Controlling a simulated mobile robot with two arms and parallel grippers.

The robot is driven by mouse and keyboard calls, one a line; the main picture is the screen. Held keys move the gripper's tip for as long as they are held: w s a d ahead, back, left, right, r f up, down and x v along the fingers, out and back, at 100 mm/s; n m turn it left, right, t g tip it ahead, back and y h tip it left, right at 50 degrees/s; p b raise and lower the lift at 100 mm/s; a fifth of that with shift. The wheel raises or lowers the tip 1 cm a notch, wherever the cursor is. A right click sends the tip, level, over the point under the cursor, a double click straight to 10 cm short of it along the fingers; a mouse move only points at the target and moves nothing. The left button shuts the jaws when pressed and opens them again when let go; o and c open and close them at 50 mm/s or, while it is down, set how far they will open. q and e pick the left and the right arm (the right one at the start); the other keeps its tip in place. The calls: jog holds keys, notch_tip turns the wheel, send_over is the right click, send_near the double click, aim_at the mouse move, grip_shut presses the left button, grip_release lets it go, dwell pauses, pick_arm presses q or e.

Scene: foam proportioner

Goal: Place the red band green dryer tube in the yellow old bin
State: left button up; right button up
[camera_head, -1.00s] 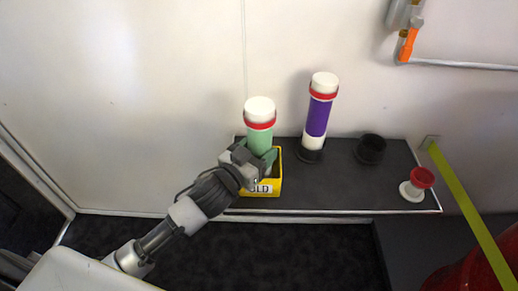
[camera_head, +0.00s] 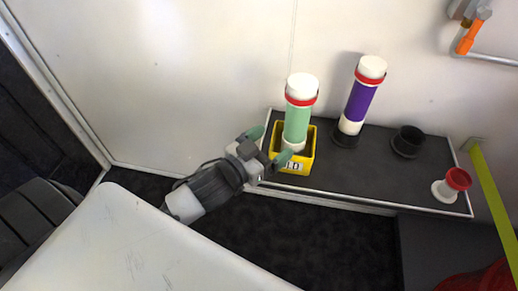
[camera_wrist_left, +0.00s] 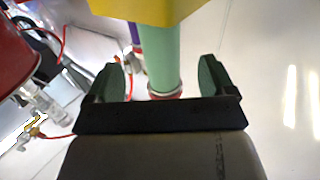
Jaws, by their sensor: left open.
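The green dryer tube (camera_head: 297,121) with a red band and white cap stands upright in the yellow old bin (camera_head: 308,162) on the dark shelf. My left gripper (camera_head: 268,145) is open at the bin's left front, with its green fingertips apart and nothing held. In the left wrist view the tube (camera_wrist_left: 160,58) shows ahead, between the open fingers (camera_wrist_left: 166,80) and apart from them. The yellow bin (camera_wrist_left: 150,8) fills the top of that view. The tube's lower end is hidden inside the bin. My right gripper is not in view.
A purple tube (camera_head: 360,100) with a red band stands in a black holder (camera_head: 345,137) to the right. An empty black holder (camera_head: 407,142) and a red and white cap piece (camera_head: 452,186) are further right on the shelf (camera_head: 375,172). A wall stands behind.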

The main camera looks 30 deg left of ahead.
pick_arm(q)
jog(key=s+a+f+n+g+y, duration=0.2)
jog(key=s+f+g+y, duration=0.4)
jog(key=s+f+g, duration=0.7)
jog(key=s+f, duration=0.2)
jog(key=s, duration=0.2)
jog(key=shift+s+a+f+g, duration=0.3)
jog(key=shift+s+a, duration=0.05)
jog(key=shift+s, duration=0.05)
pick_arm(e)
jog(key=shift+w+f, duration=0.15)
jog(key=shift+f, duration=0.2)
